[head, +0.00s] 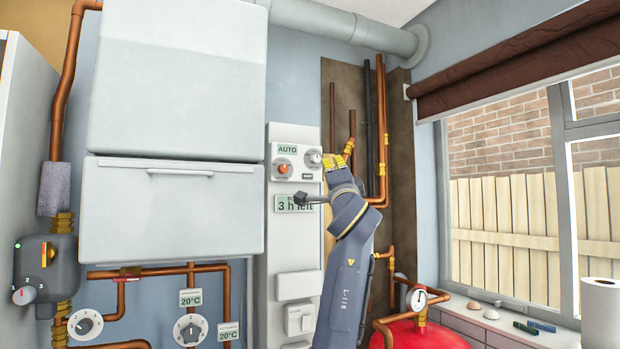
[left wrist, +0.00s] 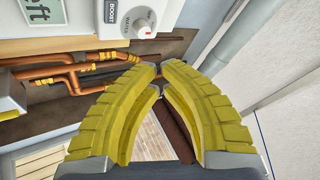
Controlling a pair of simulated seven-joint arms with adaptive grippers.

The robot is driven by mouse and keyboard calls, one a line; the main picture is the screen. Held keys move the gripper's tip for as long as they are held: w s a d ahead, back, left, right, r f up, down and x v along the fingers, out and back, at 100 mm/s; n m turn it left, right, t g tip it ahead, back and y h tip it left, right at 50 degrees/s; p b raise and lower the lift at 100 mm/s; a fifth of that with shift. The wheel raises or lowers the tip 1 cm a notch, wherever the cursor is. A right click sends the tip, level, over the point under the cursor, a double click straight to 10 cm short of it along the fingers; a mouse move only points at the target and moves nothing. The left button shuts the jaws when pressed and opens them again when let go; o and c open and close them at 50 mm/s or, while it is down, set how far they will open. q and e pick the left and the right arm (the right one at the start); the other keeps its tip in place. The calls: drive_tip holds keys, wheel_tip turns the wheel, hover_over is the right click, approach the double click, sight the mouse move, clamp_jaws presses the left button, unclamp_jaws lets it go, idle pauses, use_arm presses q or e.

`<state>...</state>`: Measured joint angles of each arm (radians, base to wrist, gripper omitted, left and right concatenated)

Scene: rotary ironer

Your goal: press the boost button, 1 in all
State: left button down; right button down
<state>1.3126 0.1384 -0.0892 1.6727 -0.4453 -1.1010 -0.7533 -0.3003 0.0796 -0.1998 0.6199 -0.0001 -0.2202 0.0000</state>
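The boost button (left wrist: 112,12), a small plate lettered BOOST, shows in the left wrist view beside a round white knob (left wrist: 140,24). In the head view it appears as a small dark-lettered plate (head: 307,176) below the right knob (head: 314,157) on the control unit. My left gripper (head: 342,158) is just right of the control unit. In the left wrist view its yellow fingers (left wrist: 158,70) have their tips together with nothing between them. The fingertips look apart from the button; their exact distance is unclear. My right gripper is not in view.
An AUTO display (head: 287,149) and orange-marked knob (head: 283,168) sit left of the button. A "3 h left" display (head: 295,204) is below. Copper pipes (head: 382,130) run close to the right of my gripper. A red tank (head: 420,334) stands lower right.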

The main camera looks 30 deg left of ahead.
use_arm(q)
approach(313, 165)
drive_tip(key=shift+d+r+x, duration=0.15)
drive_tip(key=shift+r+x, duration=0.05)
drive_tip(key=shift+x, duration=1.05)
drive_tip(key=shift+d+r+x, duration=0.15)
drive_tip(key=shift+r+x, duration=0.05)
drive_tip(key=shift+x, duration=1.05)
drive_tip(key=shift+w+a, duration=0.35)
drive_tip(key=shift+a, duration=0.35)
idle(1.0)
drive_tip(key=shift+d, duration=0.1)
idle(0.3)
drive_tip(key=shift+s+d, duration=0.4)
drive_tip(key=shift+d, duration=0.2)
drive_tip(key=shift+s+d, duration=0.45)
drive_tip(key=shift+d, duration=0.25)
drive_tip(key=shift+s+d, duration=0.45)
drive_tip(key=shift+d, duration=0.3)
drive_tip(key=shift+s+d, duration=0.45)
drive_tip(key=shift+d, duration=0.25)
